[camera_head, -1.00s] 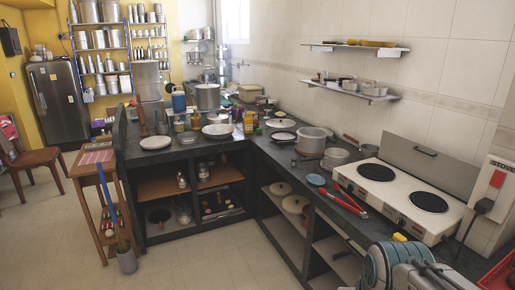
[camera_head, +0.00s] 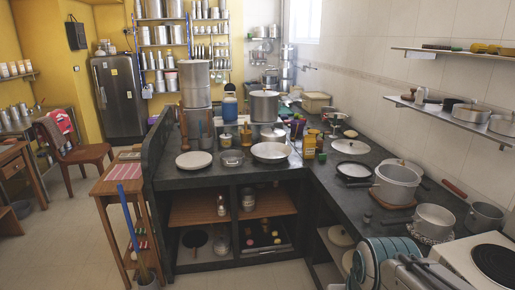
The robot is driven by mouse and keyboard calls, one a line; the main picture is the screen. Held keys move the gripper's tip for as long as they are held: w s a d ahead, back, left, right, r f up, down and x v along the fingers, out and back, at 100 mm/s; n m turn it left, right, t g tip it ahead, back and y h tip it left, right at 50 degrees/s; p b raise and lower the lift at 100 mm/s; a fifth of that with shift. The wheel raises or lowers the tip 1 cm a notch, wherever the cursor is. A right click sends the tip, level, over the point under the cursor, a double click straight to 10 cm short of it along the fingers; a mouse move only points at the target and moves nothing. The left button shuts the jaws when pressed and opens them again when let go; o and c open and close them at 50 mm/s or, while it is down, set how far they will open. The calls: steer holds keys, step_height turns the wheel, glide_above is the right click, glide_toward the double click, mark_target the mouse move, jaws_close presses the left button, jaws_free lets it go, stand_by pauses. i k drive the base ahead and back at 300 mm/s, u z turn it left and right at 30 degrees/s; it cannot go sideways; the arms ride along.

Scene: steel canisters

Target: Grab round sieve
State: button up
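I cannot pick out the round sieve for certain. A small round metal vessel with side handles (camera_head: 232,158) stands on the dark counter (camera_head: 222,173), between a white plate (camera_head: 194,160) and a wide shallow metal pan (camera_head: 270,152). Its mesh or holes are too small to make out. My gripper's fingers cannot be seen.
Pots (camera_head: 398,180) and saucepans line the right counter beside the stove (camera_head: 490,262). Wall shelves (camera_head: 450,118) hang above. A small wooden table (camera_head: 118,186) and a blue-handled broom (camera_head: 133,235) stand left of the counter. The floor (camera_head: 235,274) in front is clear.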

mark_target(233, 157)
steer(key=u, duration=0.3)
steer(key=i, duration=1.55)
steer(key=u, duration=0.4)
steer(key=i, duration=1.8)
steer(key=u, duration=0.1)
